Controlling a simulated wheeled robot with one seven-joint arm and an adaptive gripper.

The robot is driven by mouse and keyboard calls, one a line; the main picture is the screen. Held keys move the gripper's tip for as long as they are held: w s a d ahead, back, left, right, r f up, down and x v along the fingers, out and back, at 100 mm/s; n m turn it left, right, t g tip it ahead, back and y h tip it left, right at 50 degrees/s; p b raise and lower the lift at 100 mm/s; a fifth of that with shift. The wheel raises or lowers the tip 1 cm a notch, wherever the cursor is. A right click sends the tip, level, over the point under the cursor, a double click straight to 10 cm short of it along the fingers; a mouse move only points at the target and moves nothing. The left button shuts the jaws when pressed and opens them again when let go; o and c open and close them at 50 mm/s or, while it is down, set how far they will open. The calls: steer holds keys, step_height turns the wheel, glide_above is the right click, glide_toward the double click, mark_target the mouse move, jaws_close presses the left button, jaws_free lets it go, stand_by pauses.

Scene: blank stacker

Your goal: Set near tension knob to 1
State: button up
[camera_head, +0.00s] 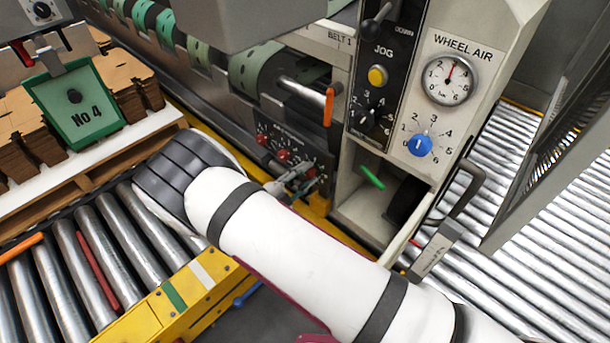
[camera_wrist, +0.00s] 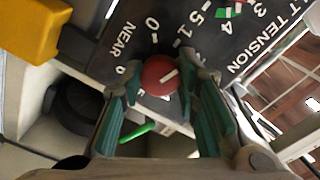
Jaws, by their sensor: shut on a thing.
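The near tension knob (camera_wrist: 158,75) is round and red with a white pointer line, under the word NEAR on a black panel in the wrist view. My gripper (camera_wrist: 162,78) has its green-padded fingers on both sides of it, shut on it. The pointer slants up and to the right in this view; I cannot tell exactly which number it meets. Parts of the scale, with 0, 1 and 5, show above the knob. In the head view, my gripper (camera_head: 300,180) is at the lower right of the tension panel (camera_head: 275,136) and partly covers it.
To the right of the panel stands a grey console with a yellow JOG button (camera_head: 377,75), a blue WHEEL AIR knob (camera_head: 420,145) and a gauge (camera_head: 450,80). Below it is an open recess with a green rod (camera_head: 372,177). A yellow-sided roller conveyor (camera_head: 180,297) lies at lower left.

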steer(key=shift+a+n, duration=0.1)
steer(key=shift+n, duration=1.5)
steer(key=o, duration=1.2)
steer(key=v, duration=1.2)
